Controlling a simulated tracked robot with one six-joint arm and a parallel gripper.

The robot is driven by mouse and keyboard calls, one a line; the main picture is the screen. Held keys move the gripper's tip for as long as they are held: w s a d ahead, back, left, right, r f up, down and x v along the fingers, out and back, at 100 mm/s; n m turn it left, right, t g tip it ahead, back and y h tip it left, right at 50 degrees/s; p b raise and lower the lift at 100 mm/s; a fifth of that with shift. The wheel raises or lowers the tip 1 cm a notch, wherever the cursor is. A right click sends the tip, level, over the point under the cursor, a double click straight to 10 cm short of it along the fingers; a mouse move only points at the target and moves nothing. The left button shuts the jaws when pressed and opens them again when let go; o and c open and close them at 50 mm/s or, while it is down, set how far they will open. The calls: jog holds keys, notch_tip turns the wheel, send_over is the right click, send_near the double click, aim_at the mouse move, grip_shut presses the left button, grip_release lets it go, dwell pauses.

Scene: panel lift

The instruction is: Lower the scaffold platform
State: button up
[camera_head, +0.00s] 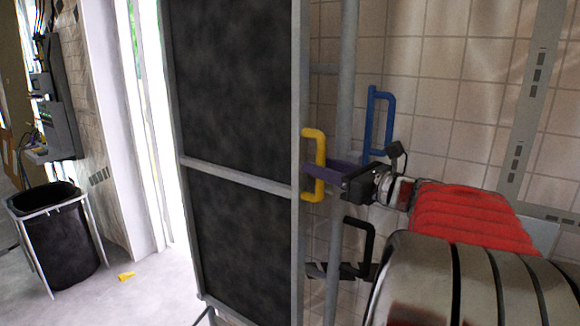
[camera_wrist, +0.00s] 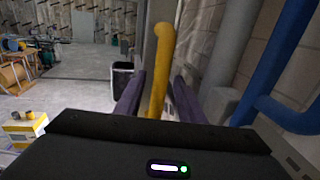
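A tall dark panel (camera_head: 235,110) with a grey metal frame stands upright in the middle of the head view; I cannot tell whether it is the scaffold platform. A yellow handle (camera_head: 318,190) is at its right edge. My gripper (camera_head: 310,171) reaches to this handle from the right with its purple fingers. In the wrist view, the yellow handle (camera_wrist: 160,55) stands between the two fingers (camera_wrist: 157,85), with a gap visible on both sides. A blue handle (camera_head: 376,125) is above and right, and a black handle (camera_head: 367,250) is below.
Grey vertical poles (camera_head: 347,90) stand behind the handles, before a tiled wall (camera_head: 460,60). A black bin (camera_head: 60,245) in a metal stand is at the left. A small yellow piece (camera_head: 126,276) lies on the floor. The blue handle (camera_wrist: 290,60) is close on the right in the wrist view.

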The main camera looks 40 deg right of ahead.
jog(key=shift+w, duration=0.2)
jog(key=shift+c, duration=0.6)
grip_shut()
